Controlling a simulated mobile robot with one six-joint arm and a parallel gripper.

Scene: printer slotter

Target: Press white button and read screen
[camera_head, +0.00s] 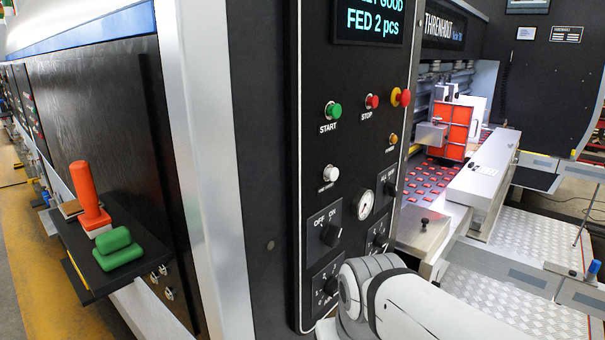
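The white button (331,173) is on the black control panel (316,85), below the green start button (334,111). A small white label under it is too small to read for certain. The screen (369,22) is at the top of the panel and cut off by the picture's upper edge. Its cyan text reads "GOOD" at the end of a cut-off line, then "FED 2 pcs". Part of my arm shows at the bottom centre, in front of the panel's lower edge. My gripper is not in view, and nothing is seen touching the white button.
A red stop button (372,101), a red-and-yellow emergency button (400,97) and an orange button (392,140) are close by. Dark knobs (331,234) and a round gauge (365,205) sit lower. A shelf (135,275) at left holds red and green objects.

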